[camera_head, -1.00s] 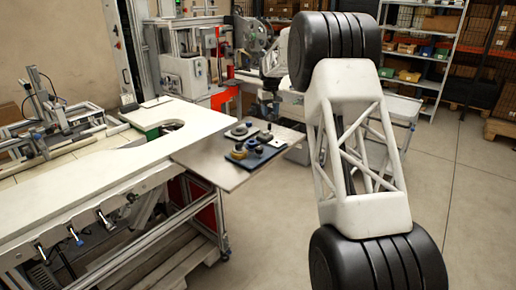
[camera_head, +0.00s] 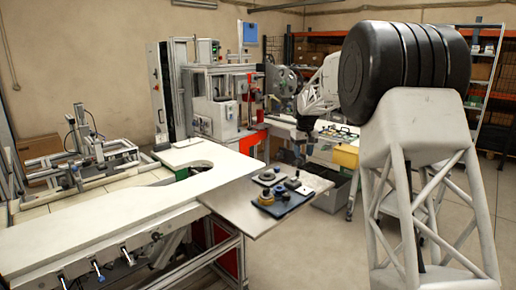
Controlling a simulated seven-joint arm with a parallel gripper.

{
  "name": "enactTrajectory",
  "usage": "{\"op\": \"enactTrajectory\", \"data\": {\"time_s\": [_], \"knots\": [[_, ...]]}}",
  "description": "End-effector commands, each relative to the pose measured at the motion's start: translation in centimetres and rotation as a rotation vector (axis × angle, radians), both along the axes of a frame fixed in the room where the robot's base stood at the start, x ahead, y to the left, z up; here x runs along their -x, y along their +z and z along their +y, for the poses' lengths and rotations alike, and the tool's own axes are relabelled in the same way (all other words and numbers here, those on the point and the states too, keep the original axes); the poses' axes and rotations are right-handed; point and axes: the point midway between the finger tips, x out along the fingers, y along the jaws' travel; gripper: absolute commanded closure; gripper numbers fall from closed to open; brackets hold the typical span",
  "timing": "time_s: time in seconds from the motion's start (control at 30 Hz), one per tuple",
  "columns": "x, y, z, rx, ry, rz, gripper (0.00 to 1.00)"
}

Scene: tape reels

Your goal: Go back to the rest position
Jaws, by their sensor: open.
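My gripper (camera_head: 299,158) is small and dark in the view, hanging from the white wrist at the middle right, above the far edge of a small side table (camera_head: 236,214). It is open, and I see nothing held in it, though its fingertips are hard to make out. On the side table lies a dark blue tray (camera_head: 290,207) with a yellow and blue reel (camera_head: 266,197) and small dark parts. A grey and dark round piece (camera_head: 268,177) lies behind the tray. The gripper is apart from these pieces.
A long white workbench (camera_head: 110,215) with a curved cutout fills the left. A machine with a large reel (camera_head: 281,82) stands behind. A yellow bin (camera_head: 345,156) and a grey bin (camera_head: 333,196) are to the right of the side table. Shelves stand at the back right.

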Motion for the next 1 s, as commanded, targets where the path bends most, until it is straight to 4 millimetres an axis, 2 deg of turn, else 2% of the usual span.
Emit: {"op": "enactTrajectory", "data": {"time_s": [0.03,0.4,0.7,1.0], "knots": [[1.3,0.8,0.0,0.000,-0.005,-0.004,0.57],[9.7,4.6,-0.1,0.000,-0.038,-0.032,0.57],[16.8,6.8,-0.2,-0.001,-0.064,-0.055,0.57],[24.2,8.0,-0.2,-0.003,-0.091,-0.077,0.57]]}}
